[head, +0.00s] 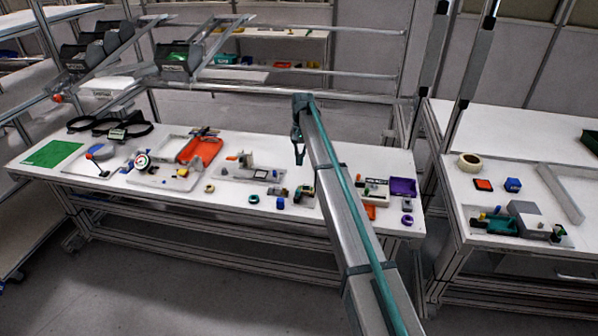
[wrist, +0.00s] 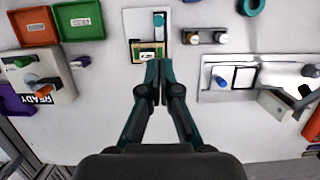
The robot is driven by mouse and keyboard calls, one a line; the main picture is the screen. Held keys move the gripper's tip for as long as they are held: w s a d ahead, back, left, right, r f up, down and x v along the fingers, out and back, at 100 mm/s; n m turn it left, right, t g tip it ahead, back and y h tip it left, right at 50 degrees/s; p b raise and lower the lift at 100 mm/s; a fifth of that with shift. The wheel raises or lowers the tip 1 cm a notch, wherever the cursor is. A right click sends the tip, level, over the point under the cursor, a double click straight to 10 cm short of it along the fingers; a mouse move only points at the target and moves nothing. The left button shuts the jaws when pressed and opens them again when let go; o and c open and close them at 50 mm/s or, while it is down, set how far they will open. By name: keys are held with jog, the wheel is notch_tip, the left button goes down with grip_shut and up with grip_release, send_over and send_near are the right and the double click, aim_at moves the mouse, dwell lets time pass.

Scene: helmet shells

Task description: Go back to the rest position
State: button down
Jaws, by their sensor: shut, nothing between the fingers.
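My arm reaches out over the white workbench (head: 228,205) in the head view. My gripper (head: 300,157) hangs at its end above the middle of the bench, pointing down. In the wrist view my gripper (wrist: 158,68) is shut, with its two teal fingertips together and nothing between them. I cannot tell the exact height above the bench.
An orange tray (wrist: 35,27) and a green tray (wrist: 79,20) lie at the wrist view's upper left. A purple bin (head: 403,187) stands at the bench's right end. A red-orange tray (head: 199,151) and a green mat (head: 52,153) lie left. A second table (head: 520,150) stands right.

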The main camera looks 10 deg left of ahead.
jog(key=shift+w+r, duration=0.2)
jog(key=shift+r, duration=0.5)
jog(key=s+d+f+t, duration=0.1)
jog(key=s+d+f, duration=0.7)
jog(key=s, duration=0.3)
jog(key=s+d+f, duration=0.9)
jog(key=s, duration=0.2)
jog(key=s+d+f+t, duration=0.1)
jog(key=s+d+f, duration=0.15)
jog(key=s, duration=0.55)
jog(key=s+d+f+n, duration=0.15)
jog(key=s+d, duration=0.25)
jog(key=s, duration=0.4)
jog(key=s+d+f+m+t, duration=0.15)
jog(key=s+d, duration=0.25)
jog(key=s, duration=0.4)
jog(key=s+f+g+b, duration=0.1)
jog(key=s+f+g, duration=0.2)
jog(key=s+f, duration=0.8)
jog(key=s+f+n+g+b, duration=0.1)
jog(key=s+f+g, duration=0.3)
jog(key=s+f, duration=0.7)
jog(key=s+b, duration=0.1)
jog(key=s, duration=0.5)
jog(key=shift+a, duration=0.3)
